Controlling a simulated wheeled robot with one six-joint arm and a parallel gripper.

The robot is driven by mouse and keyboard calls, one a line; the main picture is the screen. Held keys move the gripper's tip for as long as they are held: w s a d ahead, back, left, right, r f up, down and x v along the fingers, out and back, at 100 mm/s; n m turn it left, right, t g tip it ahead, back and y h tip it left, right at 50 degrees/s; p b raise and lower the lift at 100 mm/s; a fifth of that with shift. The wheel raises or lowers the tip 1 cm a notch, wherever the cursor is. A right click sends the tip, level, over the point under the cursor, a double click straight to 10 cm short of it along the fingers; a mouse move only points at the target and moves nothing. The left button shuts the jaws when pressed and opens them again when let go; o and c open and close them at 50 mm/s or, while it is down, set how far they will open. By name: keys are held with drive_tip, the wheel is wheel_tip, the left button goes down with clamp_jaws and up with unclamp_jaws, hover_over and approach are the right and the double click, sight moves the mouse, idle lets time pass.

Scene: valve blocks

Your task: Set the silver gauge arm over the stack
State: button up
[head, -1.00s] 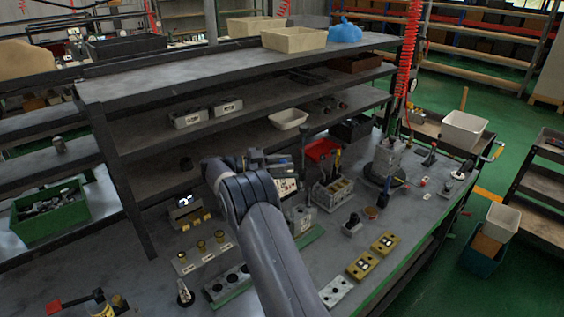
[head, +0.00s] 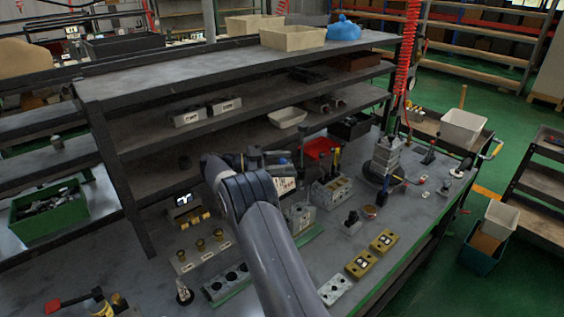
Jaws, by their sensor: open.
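A stack of silver-grey blocks (head: 387,155) stands upright on the bench at the right, by a dark round base. I cannot make out the silver gauge arm for sure among the small parts there. My gripper (head: 268,165) shows only in part, dark and small, beyond the bend of my own grey arm. It is open, well left of the stack, and I see nothing held in it. My arm hides part of the bench centre.
A grey block with upright tools (head: 331,192) stands between my gripper and the stack. A red tray (head: 320,147) is behind it. Yellow blocks (head: 362,264) and a row of brass pieces sit nearer. The shelf unit (head: 230,68) overhangs the bench's back.

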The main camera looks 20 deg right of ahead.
drive_tip(key=shift+a, duration=0.1)
drive_tip(key=b+v, duration=0.1)
drive_tip(key=v, duration=0.4)
drive_tip(key=shift+w+a+f+b, duration=0.1)
drive_tip(key=shift+w+a+b, duration=0.1)
drive_tip(key=shift+a+b, duration=0.2)
drive_tip(key=shift+v, duration=0.8)
drive_tip(key=shift+s+d, duration=0.1)
drive_tip(key=shift+d, duration=0.05)
drive_tip(key=x, duration=0.2)
drive_tip(key=p+x, duration=0.1)
drive_tip(key=x, duration=0.1)
drive_tip(key=p+x, duration=0.1)
drive_tip(key=x, duration=0.1)
drive_tip(key=shift+s+d+r, duration=0.15)
drive_tip(key=shift+d+r, duration=0.1)
drive_tip(key=shift+d, duration=0.15)
drive_tip(key=shift+d+f, duration=0.1)
drive_tip(key=shift+d, duration=0.2)
drive_tip(key=shift+w+n+t, duration=0.2)
drive_tip(key=shift+n+t, duration=0.2)
drive_tip(key=shift+t, duration=0.2)
